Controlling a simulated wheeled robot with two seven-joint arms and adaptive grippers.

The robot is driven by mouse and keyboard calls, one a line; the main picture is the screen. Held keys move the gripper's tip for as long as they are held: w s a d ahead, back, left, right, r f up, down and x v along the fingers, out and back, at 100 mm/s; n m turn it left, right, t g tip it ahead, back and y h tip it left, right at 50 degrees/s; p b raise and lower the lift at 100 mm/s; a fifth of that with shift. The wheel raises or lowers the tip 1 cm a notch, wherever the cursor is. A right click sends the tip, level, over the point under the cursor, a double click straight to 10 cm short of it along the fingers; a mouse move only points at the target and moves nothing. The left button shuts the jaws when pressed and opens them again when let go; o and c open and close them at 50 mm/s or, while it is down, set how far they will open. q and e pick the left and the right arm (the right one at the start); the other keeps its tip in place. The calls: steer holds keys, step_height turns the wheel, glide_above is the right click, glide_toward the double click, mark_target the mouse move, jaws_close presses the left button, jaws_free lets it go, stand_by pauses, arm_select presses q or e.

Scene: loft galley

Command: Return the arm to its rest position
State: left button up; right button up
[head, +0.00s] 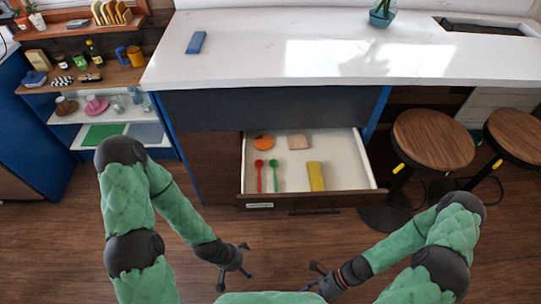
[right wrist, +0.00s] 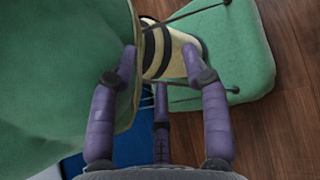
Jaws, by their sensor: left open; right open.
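My left gripper (head: 234,270) is open and empty, low in the head view over the wooden floor, in front of the drawer. My right gripper (head: 314,278) is to its right, also low and close to my body. It also shows in the right wrist view (right wrist: 160,70), with its purple fingers spread. Nothing is held between the fingers there; green padded parts of my own body lie behind them. Both arms are bent at the elbows, with the forearms angled inward toward each other.
An open drawer (head: 345,175) holds an orange round item, a pinkish block, red and green spoons and a yellow block (head: 316,176). A blue block (head: 196,42) lies on the white counter (head: 260,65). Stools (head: 432,138) stand right; shelves (head: 60,125) stand left.

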steer(key=w+a+r+n+t+h, duration=0.1)
steer(key=w+n+t+h, duration=0.1)
steer(key=w+n, duration=0.3)
steer(key=w+a+r+n+t+h, duration=0.1)
steer(key=w+n+h, duration=0.3)
steer(key=n, duration=0.6)
steer(key=shift+w+a+r+n+t, duration=0.35)
steer(key=shift+w+r+t, duration=0.35)
steer(key=shift+w, duration=0.25)
